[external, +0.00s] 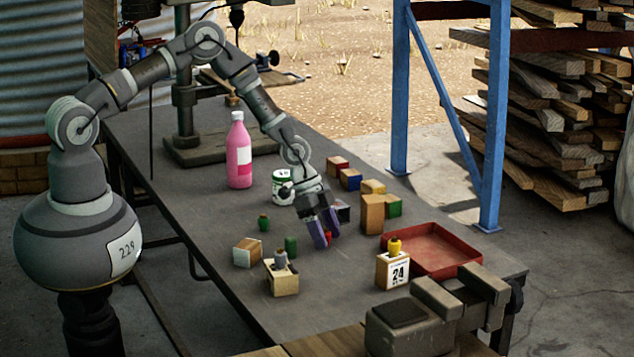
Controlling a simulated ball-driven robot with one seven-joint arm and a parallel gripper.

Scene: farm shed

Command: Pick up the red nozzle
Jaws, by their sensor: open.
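My gripper (325,232) has purple fingers and points down at the middle of the table, with its jaws open. A small red thing (328,234), which looks like the red nozzle, shows between and just behind the fingers. The fingers hide most of it, so its full shape and whether they touch it cannot be told. It appears to be at table height.
A white-and-green can (283,187) and a pink bottle (239,155) stand behind left. Several blocks (372,213) stand to the right, near a red tray (440,245).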

